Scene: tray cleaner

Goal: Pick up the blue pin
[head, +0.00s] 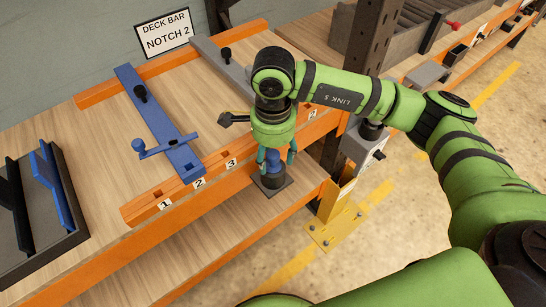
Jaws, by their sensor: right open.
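The blue pin (271,158) stands upright in a dark holder (272,182) on a square base, at the front edge of the orange-edged shelf. My right gripper (277,157) points down over it, with its fingers open on either side of the pin's upper part. The gripper body partly hides the pin's top, and I cannot tell whether a finger touches it. My left gripper is out of view.
A blue bar (157,118) and a grey bar (216,62) lie across the shelf between orange rails with numbered notches. A grey tray (68,240) with upright dividers is at left. A dark post (368,45) stands behind my right arm.

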